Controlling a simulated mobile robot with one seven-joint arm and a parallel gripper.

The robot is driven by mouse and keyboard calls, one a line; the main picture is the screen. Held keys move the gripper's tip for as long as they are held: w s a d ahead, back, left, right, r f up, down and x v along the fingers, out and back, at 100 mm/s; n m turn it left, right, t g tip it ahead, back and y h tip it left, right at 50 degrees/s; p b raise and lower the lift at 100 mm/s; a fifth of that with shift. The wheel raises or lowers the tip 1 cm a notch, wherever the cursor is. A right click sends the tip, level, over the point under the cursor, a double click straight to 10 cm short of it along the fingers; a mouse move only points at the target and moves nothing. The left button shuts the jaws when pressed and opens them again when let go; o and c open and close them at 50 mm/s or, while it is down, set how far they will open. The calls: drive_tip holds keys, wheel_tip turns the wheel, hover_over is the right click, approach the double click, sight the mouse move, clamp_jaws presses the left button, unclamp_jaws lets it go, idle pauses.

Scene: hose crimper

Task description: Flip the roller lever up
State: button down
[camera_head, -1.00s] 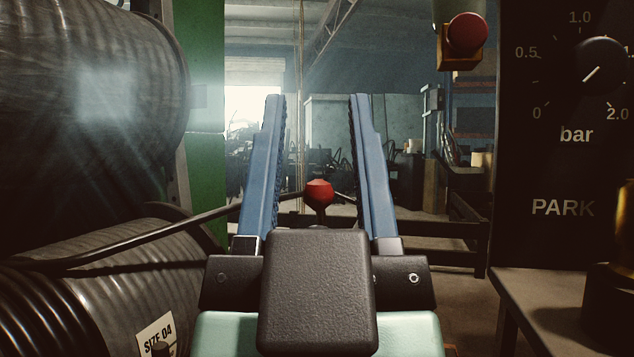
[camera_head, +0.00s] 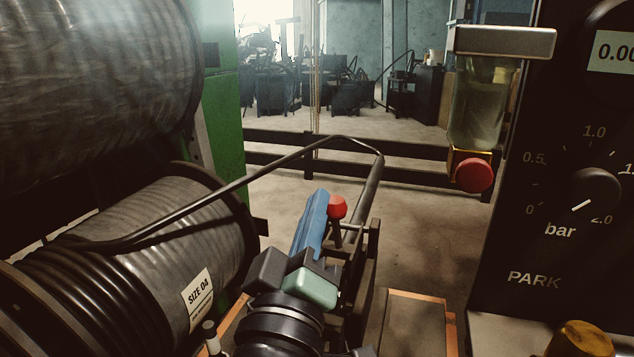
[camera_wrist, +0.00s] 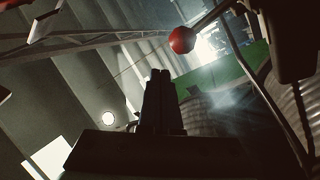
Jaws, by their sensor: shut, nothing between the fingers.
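The roller lever shows as a red ball knob (camera_head: 337,207) on a short stem, right of the centre in the head view. The stem meets a dark metal bracket that carries the hose. My gripper (camera_head: 320,195) has blue fingers closed together with nothing between them, just left of the knob. In the wrist view the closed fingers (camera_wrist: 160,75) point up, and the red knob (camera_wrist: 181,40) is beyond and slightly right of their tips. The knob looks apart from the fingers there. The lower part of the lever is hidden behind my gripper.
A black hose (camera_head: 240,180) arcs from the lower reel (camera_head: 150,240), labelled SIZE 04, to the bracket. A dark panel (camera_head: 540,215) with a pressure dial stands right. Open floor lies beyond the bracket.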

drive_tip(key=a+f+n+g+p, duration=0.1)
drive_tip(key=n+p, duration=0.3)
drive_tip(key=p, duration=0.2)
drive_tip(key=s+a+f+n+g+h+p, duration=0.1)
drive_tip(key=f+n+g+p, duration=0.1)
drive_tip(key=n+p, duration=0.2)
drive_tip(key=s+a+f+n+g+p, duration=0.1)
drive_tip(key=n+p, duration=0.3)
drive_tip(key=p, duration=0.5)
drive_tip(key=shift+f+g+h, duration=0.15)
drive_tip(key=shift+g+h, duration=0.25)
drive_tip(key=shift+g, duration=0.2)
drive_tip(key=s+a+n+g+p, duration=0.1)
drive_tip(key=s+a+n+p, duration=0.1)
drive_tip(key=s+n+p, duration=0.6)
drive_tip(key=n+p, duration=0.2)
drive_tip(key=p, duration=0.3)
drive_tip(key=shift+s+n+h, duration=0.2)
drive_tip(key=shift+n+h, duration=0.1)
drive_tip(key=shift+h, duration=0.1)
